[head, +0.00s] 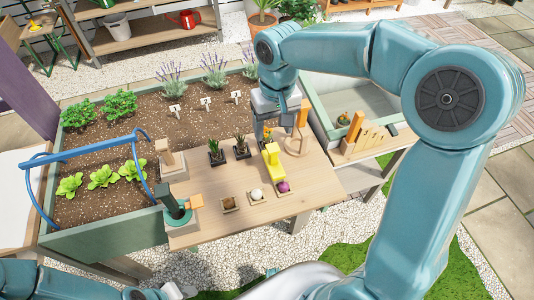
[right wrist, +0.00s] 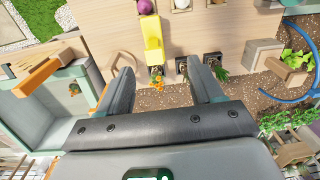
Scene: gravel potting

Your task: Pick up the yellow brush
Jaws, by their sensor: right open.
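The yellow brush (head: 272,160) is on the wooden table, right of the small dark pots. In the right wrist view the brush (right wrist: 151,33) lies beyond my fingertips, roughly in line with the gap between them. My right gripper (head: 266,132) is open and empty, pointing down close behind the brush. Its two fingers stand apart in the right wrist view (right wrist: 160,70), with the brush not between them. Part of my left arm shows at the bottom left of the head view. Its gripper end (head: 172,292) is mostly cut off, so its jaws are unclear.
Dark pots with small plants (head: 216,153) stand left of the brush. A wooden stand (head: 297,140) is close on its right. Small square trays (head: 228,204) with balls or soil sit in front. A blue hoop (head: 85,152) arches over the planter bed at left.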

